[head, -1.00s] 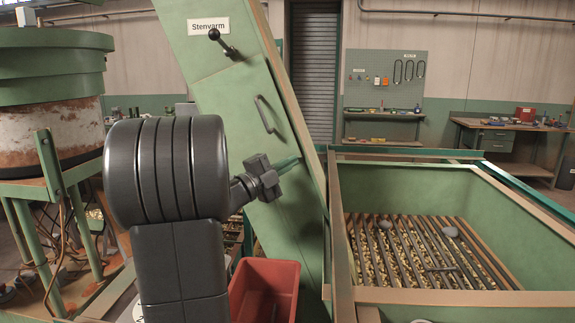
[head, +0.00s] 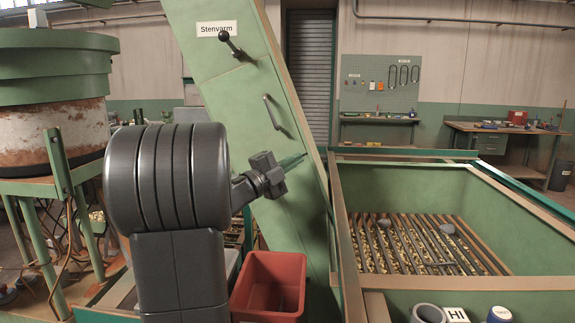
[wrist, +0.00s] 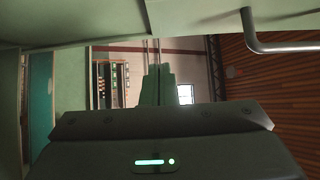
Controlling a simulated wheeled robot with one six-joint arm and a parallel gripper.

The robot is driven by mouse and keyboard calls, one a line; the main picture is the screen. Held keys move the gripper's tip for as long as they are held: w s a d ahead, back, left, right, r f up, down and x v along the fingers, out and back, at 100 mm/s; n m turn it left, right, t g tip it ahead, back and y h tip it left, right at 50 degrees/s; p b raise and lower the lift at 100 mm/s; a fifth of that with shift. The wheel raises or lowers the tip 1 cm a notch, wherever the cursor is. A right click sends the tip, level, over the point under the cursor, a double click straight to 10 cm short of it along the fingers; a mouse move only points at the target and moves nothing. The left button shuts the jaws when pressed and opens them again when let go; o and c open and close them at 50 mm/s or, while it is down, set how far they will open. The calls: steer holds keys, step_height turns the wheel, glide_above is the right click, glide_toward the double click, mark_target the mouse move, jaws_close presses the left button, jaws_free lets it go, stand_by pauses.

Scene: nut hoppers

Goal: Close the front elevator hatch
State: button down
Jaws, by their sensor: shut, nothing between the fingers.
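The elevator is a sloping green casing (head: 212,75) labelled "Stenvarm". Its front hatch (head: 240,95) is a green panel with a grey bar handle (head: 271,113). A black-knobbed lever (head: 229,43) sits just above the hatch's top edge. The hatch looks close to the casing, but my arm hides part of it and I cannot tell if it is fully flush. My gripper (head: 303,156) is shut and empty, just below the handle, in front of the casing. In the wrist view its fingers (wrist: 157,85) are together, with the handle (wrist: 280,42) at upper right, apart from them.
A red bin (head: 268,285) stands below my gripper. A green hopper (head: 520,230) with a bar grate over nuts is at right. A round green vessel (head: 55,65) on a stand is at left. Cups and a "HI" block (head: 456,314) show at the bottom edge.

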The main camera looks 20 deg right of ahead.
steer(key=b+v, duration=0.2)
steer(key=v, duration=0.8)
steer(key=shift+s, duration=0.4)
